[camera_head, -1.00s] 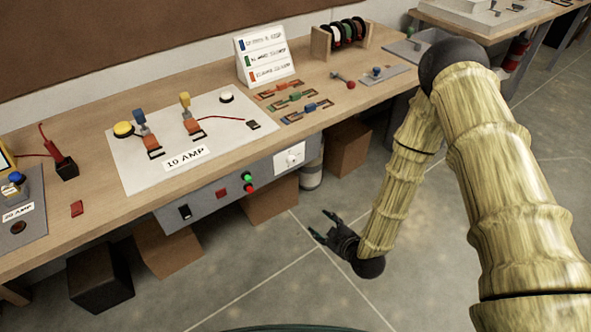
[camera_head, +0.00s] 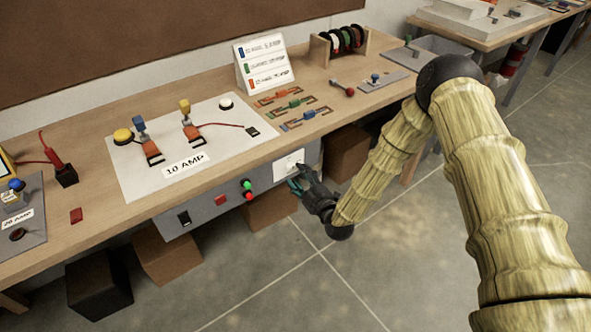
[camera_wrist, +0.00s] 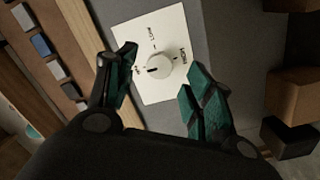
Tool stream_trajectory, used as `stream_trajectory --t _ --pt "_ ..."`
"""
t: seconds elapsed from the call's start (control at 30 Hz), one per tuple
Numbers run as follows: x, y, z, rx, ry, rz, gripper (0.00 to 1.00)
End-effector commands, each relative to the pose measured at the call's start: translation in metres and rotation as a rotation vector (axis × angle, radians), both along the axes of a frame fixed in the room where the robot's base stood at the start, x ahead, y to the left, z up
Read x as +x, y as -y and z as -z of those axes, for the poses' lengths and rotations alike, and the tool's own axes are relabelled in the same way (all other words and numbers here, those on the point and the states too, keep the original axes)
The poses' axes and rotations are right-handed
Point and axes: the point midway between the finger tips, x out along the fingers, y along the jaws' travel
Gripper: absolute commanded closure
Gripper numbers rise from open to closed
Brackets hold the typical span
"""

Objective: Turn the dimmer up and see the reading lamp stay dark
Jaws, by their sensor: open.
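The dimmer is a round white knob (camera_wrist: 159,65) on a white plate (camera_wrist: 149,28) with dark marks around it. In the wrist view the knob lies between and beyond my open fingers (camera_wrist: 158,90), with no clear contact. In the head view my gripper (camera_head: 299,180) is in front of the same white plate (camera_head: 287,161), at the right end of the grey panel under the bench edge, and partly covers it. A white round dome (camera_head: 226,102) and a yellow dome (camera_head: 123,136) sit on the board above. I cannot tell which thing is the reading lamp.
The grey panel (camera_head: 205,208) also carries a black switch, a red square, and green and red round parts (camera_head: 247,189). The board labelled 10 AMP (camera_head: 140,185) lies on the wooden bench. Cardboard boxes (camera_head: 168,262) stand below. The floor in front is clear.

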Motion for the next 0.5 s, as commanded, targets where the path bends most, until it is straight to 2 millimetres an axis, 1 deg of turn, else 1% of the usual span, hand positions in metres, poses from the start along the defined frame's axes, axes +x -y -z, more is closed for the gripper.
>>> stream_trajectory --t 0.1,0.2,0.33,0.5 --pt "0.013 -0.009 -0.002 0.002 0.001 0.0 0.48" --pt "0.021 -0.013 -0.001 0.0 0.0 -0.001 0.48" --pt "0.026 -0.016 0.0 0.001 -0.001 0.0 0.48" --pt "0.028 -0.017 0.0 0.0 -0.001 -0.001 0.48"
